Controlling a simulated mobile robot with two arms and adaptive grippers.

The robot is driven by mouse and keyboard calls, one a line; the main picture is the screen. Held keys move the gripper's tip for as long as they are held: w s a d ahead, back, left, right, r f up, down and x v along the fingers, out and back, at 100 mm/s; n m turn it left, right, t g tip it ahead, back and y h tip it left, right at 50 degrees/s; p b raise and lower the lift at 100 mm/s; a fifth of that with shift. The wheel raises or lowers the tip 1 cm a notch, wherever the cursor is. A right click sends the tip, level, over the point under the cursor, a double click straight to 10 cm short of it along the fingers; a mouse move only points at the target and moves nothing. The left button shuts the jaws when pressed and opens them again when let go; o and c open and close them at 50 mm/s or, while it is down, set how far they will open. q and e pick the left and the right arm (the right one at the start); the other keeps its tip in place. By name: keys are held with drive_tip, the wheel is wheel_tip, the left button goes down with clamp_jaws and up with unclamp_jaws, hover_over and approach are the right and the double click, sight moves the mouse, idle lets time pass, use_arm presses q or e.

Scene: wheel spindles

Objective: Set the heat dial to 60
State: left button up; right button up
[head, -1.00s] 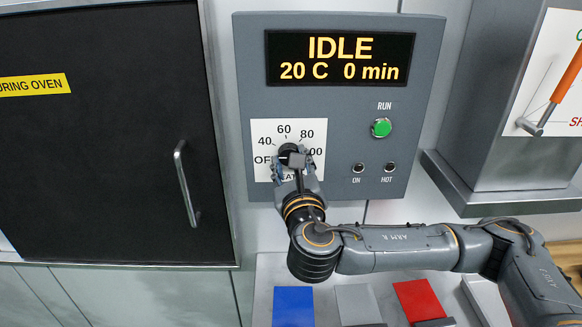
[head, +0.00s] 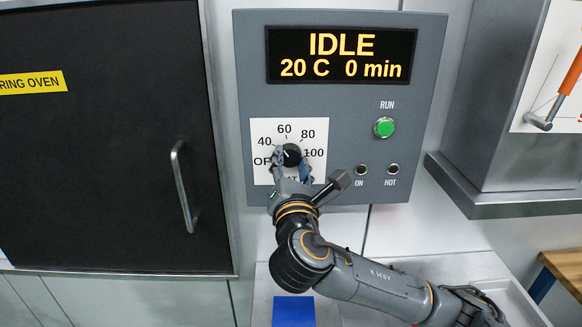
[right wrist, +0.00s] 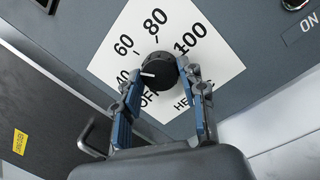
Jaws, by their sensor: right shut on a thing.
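The heat dial is a black round knob (head: 291,154) on a white scale plate (head: 259,126) marked OFF, 40, 60, 80 and 100. In the right wrist view the knob (right wrist: 160,70) shows a white pointer line aimed at about the 40 mark. My right gripper (head: 291,163) comes up from below and is shut on the knob, one finger on each side. Its two fingers also show in the right wrist view (right wrist: 161,80). They cover part of the OFF and HEAT lettering. My left gripper is not in view.
The grey panel has a display (head: 341,55) reading IDLE, 20 C, 0 min, a green RUN button (head: 384,127) and dark ON and HOT lamps. The oven door handle (head: 184,187) is to the left. A grey box with an orange-handled lever (head: 570,75) juts out at right.

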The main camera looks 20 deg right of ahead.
drive_tip(key=shift+m+h+b, duration=0.3)
drive_tip(key=shift+m+h, duration=0.2)
drive_tip(key=shift+m, duration=2)
drive_tip(key=o, duration=1.2)
drive_tip(key=shift+c, duration=0.2)
drive_tip(key=shift+s+a+f, duration=0.1)
drive_tip(key=shift+s+a, duration=0.05)
drive_tip(key=shift+s, duration=0.15)
drive_tip(key=v, duration=1.1)
drive_tip(key=shift+s, duration=0.2)
